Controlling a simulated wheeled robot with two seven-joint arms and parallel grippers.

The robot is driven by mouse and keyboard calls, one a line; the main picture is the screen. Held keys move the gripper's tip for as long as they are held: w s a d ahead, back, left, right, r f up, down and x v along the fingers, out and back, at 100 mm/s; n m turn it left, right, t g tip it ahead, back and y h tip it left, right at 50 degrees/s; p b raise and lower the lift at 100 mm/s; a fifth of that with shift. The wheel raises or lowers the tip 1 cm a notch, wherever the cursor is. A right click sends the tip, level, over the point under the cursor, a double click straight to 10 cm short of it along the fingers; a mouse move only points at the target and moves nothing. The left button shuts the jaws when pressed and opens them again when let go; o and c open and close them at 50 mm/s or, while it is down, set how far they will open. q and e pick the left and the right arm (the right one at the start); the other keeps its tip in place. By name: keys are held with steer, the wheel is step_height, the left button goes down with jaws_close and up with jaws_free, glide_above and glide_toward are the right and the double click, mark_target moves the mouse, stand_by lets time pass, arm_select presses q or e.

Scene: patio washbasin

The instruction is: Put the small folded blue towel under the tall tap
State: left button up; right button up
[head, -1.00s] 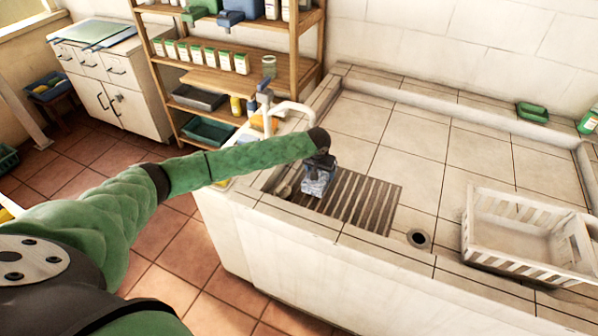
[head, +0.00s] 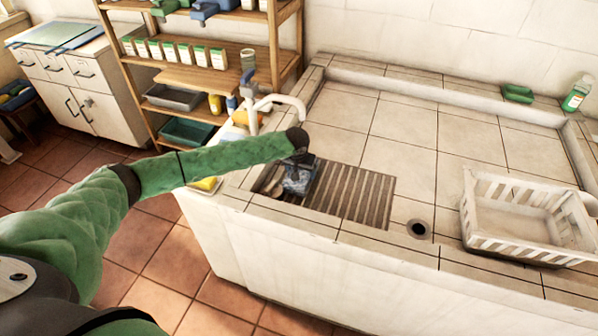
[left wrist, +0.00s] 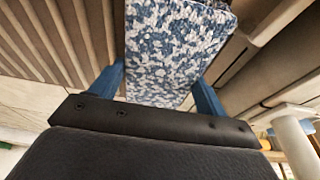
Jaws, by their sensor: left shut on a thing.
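The small folded towel (head: 297,184) is blue and white, mottled. My left gripper (head: 300,163) is shut on it, with one blue finger on each side in the left wrist view (left wrist: 160,88). The towel (left wrist: 178,42) is at the left end of the slatted drain rack (head: 352,196), in front of the tall tap. I cannot tell whether it touches the slats. The tall white tap (head: 253,104) stands at the basin's left edge, its spout curving right, above and behind the towel in the picture. My right gripper is not in view.
A white slatted basket (head: 520,222) stands at the right. A round drain hole (head: 418,228) lies between rack and basket. A green dish (head: 517,94) and green bottle (head: 577,94) are on the back ledge. The tiled middle is clear.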

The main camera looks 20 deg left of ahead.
arm_select(q)
steer(key=shift+d+r, duration=0.1)
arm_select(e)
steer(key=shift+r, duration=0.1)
arm_select(q)
steer(key=o, duration=1.2)
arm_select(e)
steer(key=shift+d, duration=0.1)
arm_select(q)
steer(key=shift+s+r, duration=0.1)
steer(key=shift+b+v, duration=0.65)
steer(key=shift+v, duration=0.35)
steer(key=shift+b+v, duration=1.5)
steer(key=shift+v, duration=3.35)
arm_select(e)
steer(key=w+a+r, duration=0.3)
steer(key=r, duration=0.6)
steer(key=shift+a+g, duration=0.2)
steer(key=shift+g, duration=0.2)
